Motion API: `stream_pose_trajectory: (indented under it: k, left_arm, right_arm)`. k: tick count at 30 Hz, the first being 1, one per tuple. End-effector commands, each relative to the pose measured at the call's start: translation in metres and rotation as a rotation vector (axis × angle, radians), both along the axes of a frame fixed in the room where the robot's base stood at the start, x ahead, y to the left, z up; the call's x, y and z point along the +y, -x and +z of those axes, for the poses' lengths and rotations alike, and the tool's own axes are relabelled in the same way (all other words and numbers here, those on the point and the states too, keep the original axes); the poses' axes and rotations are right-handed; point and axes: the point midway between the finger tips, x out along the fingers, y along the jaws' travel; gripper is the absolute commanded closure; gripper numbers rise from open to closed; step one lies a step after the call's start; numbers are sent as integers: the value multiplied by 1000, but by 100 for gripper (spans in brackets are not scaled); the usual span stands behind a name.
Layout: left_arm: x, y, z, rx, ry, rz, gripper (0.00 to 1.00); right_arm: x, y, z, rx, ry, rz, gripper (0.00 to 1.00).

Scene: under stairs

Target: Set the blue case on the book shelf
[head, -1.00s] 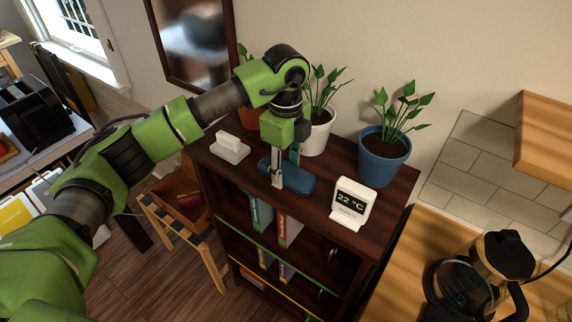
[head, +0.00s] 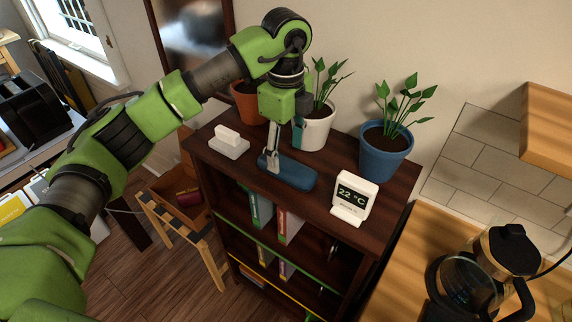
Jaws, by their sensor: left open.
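The blue case (head: 293,175) lies flat on the top of the dark wooden book shelf (head: 306,205), between a small white device and a white thermometer display. My left gripper (head: 283,148) points down just above the case. It is open and its near finger reaches down by the case's left end; I cannot tell whether it touches. The other finger is higher and further back, in front of the white pot. My right gripper is not in view.
A blue pot (head: 385,155), a white pot (head: 318,133) and an orange pot (head: 249,104) with plants stand along the back of the top. A coffee maker (head: 490,275) is at right.

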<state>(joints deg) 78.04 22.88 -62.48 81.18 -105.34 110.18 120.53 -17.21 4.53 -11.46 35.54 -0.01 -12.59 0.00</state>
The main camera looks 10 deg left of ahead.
Motion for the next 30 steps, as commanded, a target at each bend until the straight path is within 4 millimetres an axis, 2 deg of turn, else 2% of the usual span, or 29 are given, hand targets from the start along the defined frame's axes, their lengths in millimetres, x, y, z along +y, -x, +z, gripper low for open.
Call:
stream_pose_trajectory:
  k: [1, 6, 12, 18, 30]
  left_arm:
    - [-1, -1, 10, -6, 1, -1, 44]
    - [0, -1, 47, -4, 0, 1, 44]
    - [0, 0, 71, -1, -1, 1, 44]
    - [0, 0, 77, 1, 0, 0, 44]
    - [0, 0, 77, 1, 0, 0, 44]
  right_arm:
    - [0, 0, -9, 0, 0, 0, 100]
    - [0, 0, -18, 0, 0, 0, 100]
    - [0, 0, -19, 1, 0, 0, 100]
    - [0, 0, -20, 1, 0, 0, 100]
    - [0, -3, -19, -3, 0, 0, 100]
